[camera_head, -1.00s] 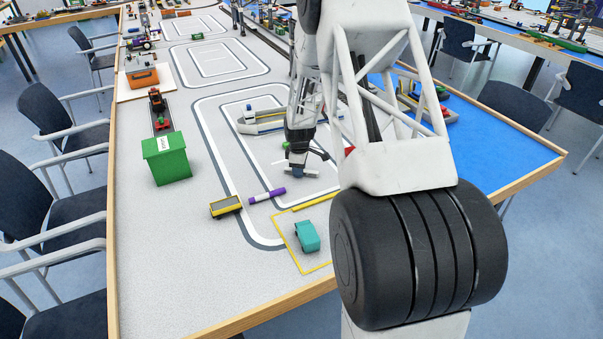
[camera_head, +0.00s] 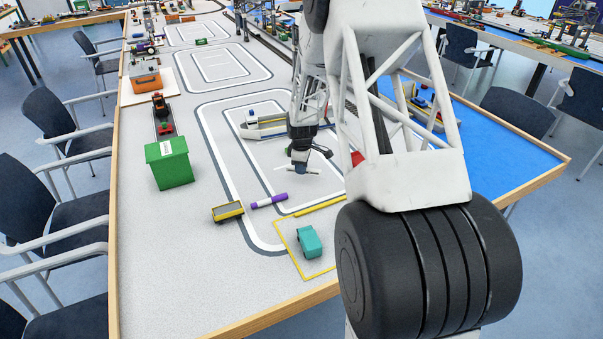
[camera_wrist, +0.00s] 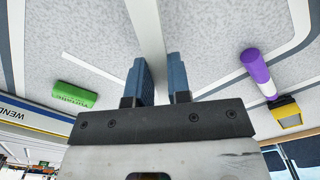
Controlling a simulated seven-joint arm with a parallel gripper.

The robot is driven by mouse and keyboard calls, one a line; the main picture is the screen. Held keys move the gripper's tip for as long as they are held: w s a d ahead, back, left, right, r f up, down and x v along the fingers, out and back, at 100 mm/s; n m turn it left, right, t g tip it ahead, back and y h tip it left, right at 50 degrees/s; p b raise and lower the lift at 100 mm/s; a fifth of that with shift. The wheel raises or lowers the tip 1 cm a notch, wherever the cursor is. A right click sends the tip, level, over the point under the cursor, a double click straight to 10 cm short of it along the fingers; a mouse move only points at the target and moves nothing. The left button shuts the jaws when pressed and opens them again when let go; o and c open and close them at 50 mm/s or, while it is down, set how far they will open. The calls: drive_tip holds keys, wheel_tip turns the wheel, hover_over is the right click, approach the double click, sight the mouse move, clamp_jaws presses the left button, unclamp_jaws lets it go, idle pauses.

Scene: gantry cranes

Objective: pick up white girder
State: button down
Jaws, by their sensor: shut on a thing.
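The white girder is a long, plain pale bar. In the wrist view the white girder (camera_wrist: 149,28) runs from the top edge down between my two blue fingers. My gripper (camera_wrist: 160,80) is shut on it, with one finger on each side. In the head view my gripper (camera_head: 300,168) is low over the grey mat, inside the white track loops. An end of the girder (camera_head: 316,171) sticks out to the right of the fingers there. I cannot tell whether the girder touches the mat. Its middle is hidden by the gripper.
A purple and white cylinder (camera_head: 269,201), a yellow-edged wagon (camera_head: 227,212) and a teal block vehicle (camera_head: 309,241) lie nearer the front. A green bin (camera_head: 169,164) stands left. A grey and white boat (camera_head: 262,127) lies behind my gripper.

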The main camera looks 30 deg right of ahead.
drive_tip(key=s+a, duration=0.1)
drive_tip(key=s, duration=0.4)
drive_tip(key=s+a+r, duration=0.1)
drive_tip(key=s+a, duration=0.1)
drive_tip(key=s, duration=0.3)
drive_tip(key=s+a, duration=0.1)
drive_tip(key=s, duration=0.4)
drive_tip(key=shift+s+a+r, duration=0.15)
drive_tip(key=shift+a+r, duration=0.05)
drive_tip(key=shift+r, duration=0.05)
